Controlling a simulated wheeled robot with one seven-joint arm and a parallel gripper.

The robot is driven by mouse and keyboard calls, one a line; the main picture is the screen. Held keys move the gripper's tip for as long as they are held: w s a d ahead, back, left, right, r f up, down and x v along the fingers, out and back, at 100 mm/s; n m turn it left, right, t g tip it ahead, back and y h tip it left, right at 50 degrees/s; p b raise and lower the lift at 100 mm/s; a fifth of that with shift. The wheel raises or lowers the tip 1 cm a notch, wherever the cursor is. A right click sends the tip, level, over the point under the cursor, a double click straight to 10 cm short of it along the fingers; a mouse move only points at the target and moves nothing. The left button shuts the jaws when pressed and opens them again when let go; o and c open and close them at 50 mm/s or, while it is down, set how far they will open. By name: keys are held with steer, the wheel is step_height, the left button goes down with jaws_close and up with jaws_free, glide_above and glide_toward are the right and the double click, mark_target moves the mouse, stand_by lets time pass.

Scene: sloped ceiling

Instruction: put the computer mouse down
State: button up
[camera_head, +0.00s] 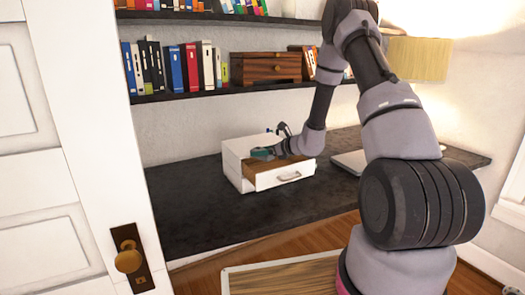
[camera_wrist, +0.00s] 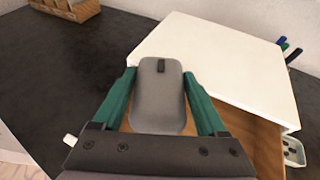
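The computer mouse (camera_wrist: 158,98) is grey with a dark scroll wheel, seen in the wrist view between the two green fingers of my gripper (camera_wrist: 159,78). The fingers touch its sides, so my gripper is shut on it. In the head view my gripper (camera_head: 262,153) is at the small white drawer unit (camera_head: 234,165), over its pulled-out drawer (camera_head: 285,175) with a wooden inside. The mouse cannot be made out there. In the wrist view the unit's white top (camera_wrist: 225,55) lies ahead and to the right.
The dark desk (camera_head: 195,215) has clear room left and in front of the unit. A laptop (camera_head: 350,161) lies to the right, partly behind my arm. Pens (camera_wrist: 287,48) stand behind the unit. Shelves with books (camera_head: 175,70) and a wooden box (camera_head: 265,67) hang above. A white door (camera_head: 85,150) stands at left.

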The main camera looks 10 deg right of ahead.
steer(key=shift+o, duration=1.4)
steer(key=shift+r, duration=0.5)
steer(key=v, duration=1.2)
steer(key=s+a+r+n+g+y, duration=0.1)
steer(key=s+a+r+n+g, duration=0.25)
steer(key=s+r+n, duration=0.4)
steer(key=s+a+r+n+g, duration=0.2)
steer(key=s+a+r+n, duration=0.4)
steer(key=r, duration=0.3)
steer(key=s+d+r+n+t+h, duration=0.1)
steer(key=s+d+r+n+h, duration=0.3)
steer(key=s, duration=0.4)
steer(key=s+d+r+n+t+h, duration=0.1)
steer(key=s+d+r+n+h, duration=0.2)
steer(key=s, duration=0.6)
step_height(320, 180, up, 3)
steer(key=d+n, duration=0.1)
steer(key=n, duration=0.2)
steer(key=shift+d+h, duration=0.25)
steer(key=shift+h, duration=0.15)
